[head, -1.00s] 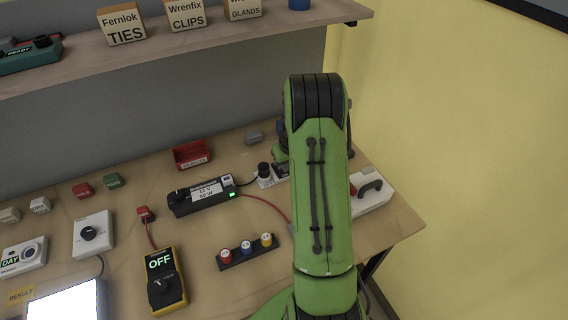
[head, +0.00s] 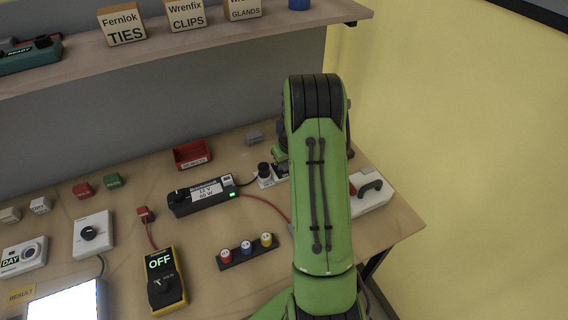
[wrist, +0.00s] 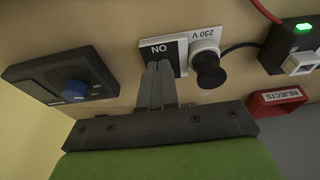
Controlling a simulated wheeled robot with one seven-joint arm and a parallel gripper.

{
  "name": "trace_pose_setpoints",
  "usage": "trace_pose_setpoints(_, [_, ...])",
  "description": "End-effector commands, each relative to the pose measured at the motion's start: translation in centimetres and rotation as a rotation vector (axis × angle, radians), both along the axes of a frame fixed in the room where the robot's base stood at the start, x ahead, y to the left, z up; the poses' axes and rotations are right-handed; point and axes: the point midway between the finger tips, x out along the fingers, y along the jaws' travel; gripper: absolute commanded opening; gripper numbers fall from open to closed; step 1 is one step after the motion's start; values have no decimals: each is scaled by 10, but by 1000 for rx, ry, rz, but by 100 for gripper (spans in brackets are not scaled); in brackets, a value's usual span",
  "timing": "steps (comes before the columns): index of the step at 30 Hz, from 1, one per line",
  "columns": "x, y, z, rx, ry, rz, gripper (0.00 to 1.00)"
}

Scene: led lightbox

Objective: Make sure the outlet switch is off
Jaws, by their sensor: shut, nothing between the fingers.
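The outlet is a white block marked 230 V (wrist: 206,38) in the wrist view, upside down there, with a round black plug (wrist: 208,70) in it. Beside it is the outlet switch (wrist: 163,49), whose dark and white face reads ON upside down. My gripper (wrist: 159,68) is shut and empty, its fingertips at the lower edge of the switch. I cannot tell whether they touch it. In the head view the outlet (head: 266,181) shows at the left of my green arm, which hides part of it; my fingertips are hidden there.
A black power supply (head: 203,196) with a green light is wired to the plug. A red REJECTS bin (head: 192,155) stands behind it. A dark box with a blue knob (wrist: 75,88) lies left of the gripper in the wrist view. A meter (head: 165,281) reads OFF.

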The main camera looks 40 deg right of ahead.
Motion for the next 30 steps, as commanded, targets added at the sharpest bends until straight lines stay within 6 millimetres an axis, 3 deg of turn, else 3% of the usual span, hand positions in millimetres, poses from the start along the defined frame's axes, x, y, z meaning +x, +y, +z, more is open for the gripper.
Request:
trace_pose_setpoints(14, [22, -6, -3, 4, 6, 1, 0])
trace_pose_setpoints(25, [8, -1, -6, 9, 14, -1, 0])
trace_pose_setpoints(30, [9, -2, 5, 6, 9, 1, 0])
